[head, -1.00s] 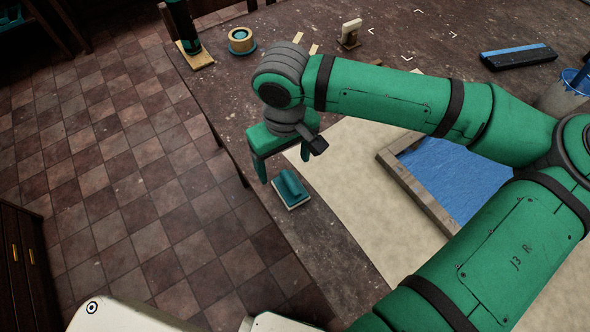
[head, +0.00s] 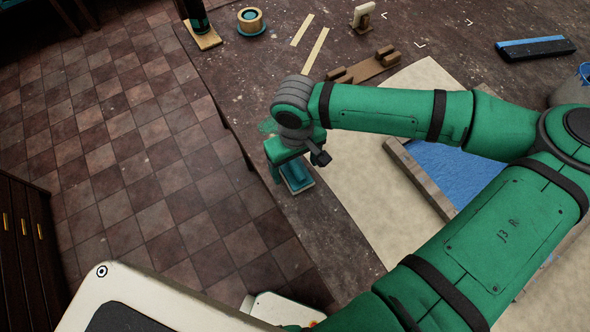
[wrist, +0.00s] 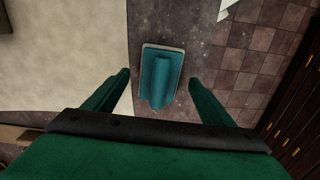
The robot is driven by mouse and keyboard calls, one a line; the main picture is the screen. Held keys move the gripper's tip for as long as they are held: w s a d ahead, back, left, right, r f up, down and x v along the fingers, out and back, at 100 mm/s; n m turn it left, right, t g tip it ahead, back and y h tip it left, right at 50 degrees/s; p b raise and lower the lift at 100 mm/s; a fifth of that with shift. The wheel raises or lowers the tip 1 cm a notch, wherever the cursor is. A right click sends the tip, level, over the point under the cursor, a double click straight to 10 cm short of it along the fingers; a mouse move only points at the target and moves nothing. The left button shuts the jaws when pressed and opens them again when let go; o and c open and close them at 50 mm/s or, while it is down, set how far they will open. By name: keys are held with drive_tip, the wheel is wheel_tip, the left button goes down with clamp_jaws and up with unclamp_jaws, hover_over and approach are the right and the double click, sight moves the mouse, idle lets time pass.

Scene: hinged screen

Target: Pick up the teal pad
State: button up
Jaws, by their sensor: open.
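The teal pad (head: 297,176) lies on the dark speckled table near its left edge. It has a pale base and a raised teal ridge along its top. In the wrist view the teal pad (wrist: 161,76) lies ahead of and between my fingers, with a gap on each side. My green gripper (head: 291,170) is over the pad in the head view, hiding part of it. In the wrist view my gripper (wrist: 160,84) is open, with nothing between its fingers touching the pad.
A cream sheet (head: 345,190) lies right of the pad, with a wood-framed blue screen (head: 440,165) on it. A wooden bracket (head: 365,68), a ringed pot (head: 250,20) and a blue-black bar (head: 535,47) stand farther back. Tiled floor lies beyond the table's left edge.

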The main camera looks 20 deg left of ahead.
drive_tip(key=shift+w+f, duration=0.2)
drive_tip(key=shift+f, duration=0.05)
drive_tip(key=shift+s+a, duration=0.15)
drive_tip(key=c, duration=1.2)
drive_tip(key=shift+d, duration=0.25)
drive_tip(key=shift+r, duration=0.1)
